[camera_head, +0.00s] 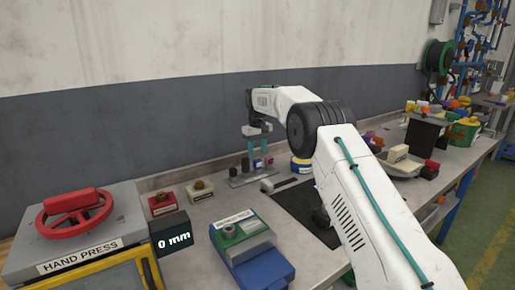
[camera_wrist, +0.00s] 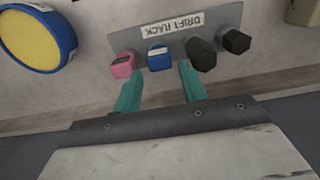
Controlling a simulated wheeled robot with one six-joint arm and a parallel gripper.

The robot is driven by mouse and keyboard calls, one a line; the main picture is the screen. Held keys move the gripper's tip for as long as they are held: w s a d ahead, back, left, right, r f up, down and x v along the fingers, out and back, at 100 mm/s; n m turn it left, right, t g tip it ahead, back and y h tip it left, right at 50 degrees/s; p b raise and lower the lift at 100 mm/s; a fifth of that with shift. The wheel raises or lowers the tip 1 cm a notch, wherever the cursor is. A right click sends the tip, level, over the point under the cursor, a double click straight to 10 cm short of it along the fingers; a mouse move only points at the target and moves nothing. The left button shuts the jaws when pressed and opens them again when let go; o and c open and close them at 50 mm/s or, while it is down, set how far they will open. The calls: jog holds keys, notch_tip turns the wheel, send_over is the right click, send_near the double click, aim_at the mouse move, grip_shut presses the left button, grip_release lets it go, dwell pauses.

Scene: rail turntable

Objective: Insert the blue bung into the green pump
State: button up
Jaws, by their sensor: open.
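The blue bung (camera_wrist: 158,57) stands in the grey drift rack (camera_wrist: 218,20), between a pink piece (camera_wrist: 123,64) and a black one (camera_wrist: 201,55). My gripper (camera_wrist: 158,76) is open and empty, its teal fingers pointing at the rack on either side of the blue bung. I cannot tell how far the fingers reach past it. In the head view my gripper (camera_head: 257,163) is low over the rack (camera_head: 240,181) near the wall, and the blue bung is not clear there. A green-topped device with a blue base (camera_head: 242,231), likely the green pump, lies nearer; its label is unreadable.
A hand press (camera_head: 75,247) with a red wheel stands at the left, beside a "0 mm" display (camera_head: 173,233). A red block (camera_head: 161,204) stands near the wall. A blue-and-yellow round tub (camera_wrist: 38,38) is by the rack. A dark mat (camera_head: 300,208) lies under my arm.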

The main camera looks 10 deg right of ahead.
aim_at(257, 160)
notch_tip(257, 160, down, 7)
jog(key=shift+r, duration=0.2)
jog(key=c, duration=0.9)
jog(key=shift+o, duration=0.2)
jog(key=shift+r, duration=0.7)
jog(key=shift+r, duration=3.05)
jog(key=shift+r, duration=2.5)
